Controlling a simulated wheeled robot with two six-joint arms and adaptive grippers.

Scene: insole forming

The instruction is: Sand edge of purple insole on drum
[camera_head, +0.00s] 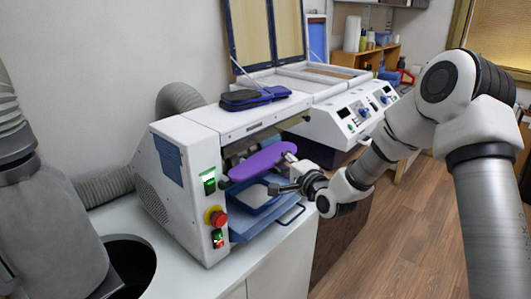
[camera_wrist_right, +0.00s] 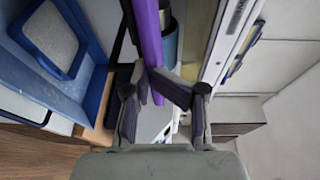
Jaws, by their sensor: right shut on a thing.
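The purple insole (camera_head: 257,161) is in front of the opening of the white sanding machine (camera_head: 187,178), lying roughly level in the head view. My right gripper (camera_head: 289,160) is shut on its right end. In the right wrist view the purple insole (camera_wrist_right: 149,35) runs up from between the fingertips of my right gripper (camera_wrist_right: 157,86). A grey-blue cylinder, seemingly the drum (camera_wrist_right: 169,46), shows close beside the insole there. I cannot tell whether they touch. In the head view the drum is mostly hidden inside the machine. My left gripper is out of view.
A blue tray (camera_head: 250,220) sits below the insole. A red stop button (camera_head: 217,218) is on the machine's front. Dark blue insoles (camera_head: 250,98) lie on top. A second white machine (camera_head: 350,112) stands behind to the right. A round hole (camera_head: 130,262) opens in the counter.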

